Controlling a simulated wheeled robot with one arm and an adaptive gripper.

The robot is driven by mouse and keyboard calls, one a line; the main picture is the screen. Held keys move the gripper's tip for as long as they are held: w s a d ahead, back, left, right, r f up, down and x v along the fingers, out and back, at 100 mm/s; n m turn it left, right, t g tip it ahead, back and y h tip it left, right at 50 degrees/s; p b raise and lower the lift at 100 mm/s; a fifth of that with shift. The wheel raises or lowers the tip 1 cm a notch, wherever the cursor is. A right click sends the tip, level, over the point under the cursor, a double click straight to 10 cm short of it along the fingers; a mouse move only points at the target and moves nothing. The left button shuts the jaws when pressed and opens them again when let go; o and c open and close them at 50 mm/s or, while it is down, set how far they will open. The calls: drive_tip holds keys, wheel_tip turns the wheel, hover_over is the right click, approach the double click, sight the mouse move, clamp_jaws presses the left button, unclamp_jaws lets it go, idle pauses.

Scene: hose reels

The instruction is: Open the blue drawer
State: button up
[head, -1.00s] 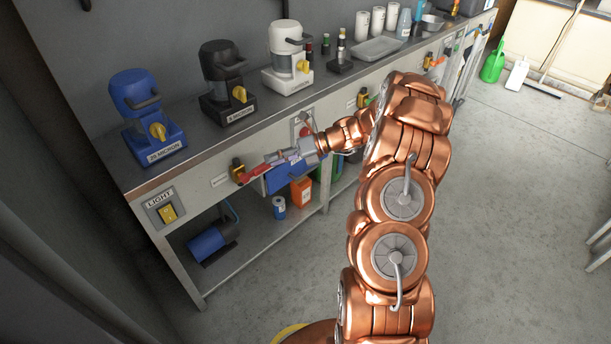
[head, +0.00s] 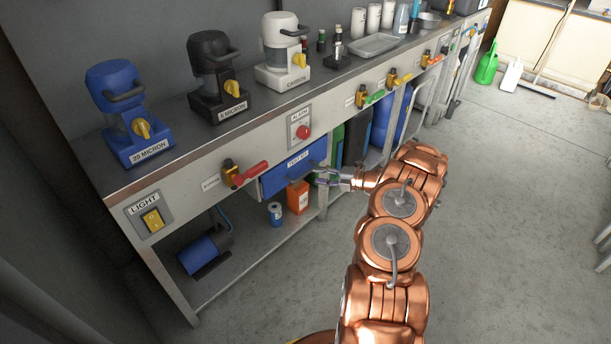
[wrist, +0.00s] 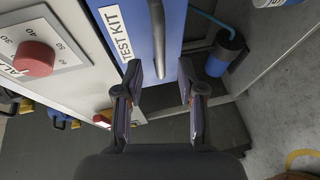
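The blue drawer (head: 275,181), labelled TEST KIT, sits in the bench front below the red alarm dial. I cannot tell whether it stands slightly out from the panel. Its dark bar handle (head: 298,181) crosses the front. In the wrist view the drawer (wrist: 174,35) fills the top middle, with the handle (wrist: 157,35) upright in the picture. My gripper (head: 322,177) is at the drawer's right end. In the wrist view my gripper (wrist: 160,78) is open and empty; the handle's lower end lies between the fingertips' lines, and contact is not clear.
The red alarm dial (head: 303,132) is above the drawer, and a red-handled valve (head: 245,175) sticks out left of it. An orange container (head: 298,197) and a blue can (head: 275,213) stand on the shelf below. Open floor lies to the right.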

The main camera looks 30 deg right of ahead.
sight(306, 174)
drive_tip(key=shift+b+x, duration=0.35)
drive_tip(key=shift+x, duration=2.5)
clamp_jaws()
